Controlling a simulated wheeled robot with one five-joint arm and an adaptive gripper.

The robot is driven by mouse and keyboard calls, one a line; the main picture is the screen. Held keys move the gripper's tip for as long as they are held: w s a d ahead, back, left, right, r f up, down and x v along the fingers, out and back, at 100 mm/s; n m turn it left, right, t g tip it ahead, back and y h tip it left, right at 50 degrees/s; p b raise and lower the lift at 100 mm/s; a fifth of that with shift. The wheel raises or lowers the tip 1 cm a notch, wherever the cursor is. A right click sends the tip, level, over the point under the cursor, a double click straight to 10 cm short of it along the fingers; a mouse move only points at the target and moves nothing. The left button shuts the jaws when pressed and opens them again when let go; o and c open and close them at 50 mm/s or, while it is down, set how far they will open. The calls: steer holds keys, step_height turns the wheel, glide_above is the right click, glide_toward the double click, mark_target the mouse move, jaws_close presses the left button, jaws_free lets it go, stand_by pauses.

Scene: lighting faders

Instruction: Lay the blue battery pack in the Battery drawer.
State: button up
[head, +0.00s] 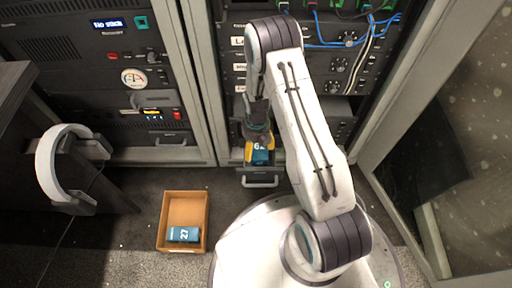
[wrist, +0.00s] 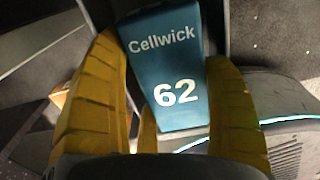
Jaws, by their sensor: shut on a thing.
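My gripper (head: 259,151) has yellow fingers closed on a blue battery pack (head: 261,157). In the wrist view the pack (wrist: 166,65) sits between the fingers, its face marked "Cellwick" and "62". In the head view the pack is over or inside a pulled-out drawer (head: 262,181) low in the rack, its handle at the front. I cannot tell whether the pack touches the drawer floor. My arm and gripper hide much of the drawer, and I cannot read a Battery label on it.
An orange-brown box (head: 186,194) on the floor holds another blue pack (head: 184,234) marked "27". White headphones (head: 62,165) hang by a dark desk at left. Equipment cabinets stand behind, and an open rack door (head: 410,100) is at right. Carpet shows between box and drawer.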

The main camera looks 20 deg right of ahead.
steer(key=shift+w+f, duration=0.1)
steer(key=shift+f, duration=0.5)
stand_by(0.3)
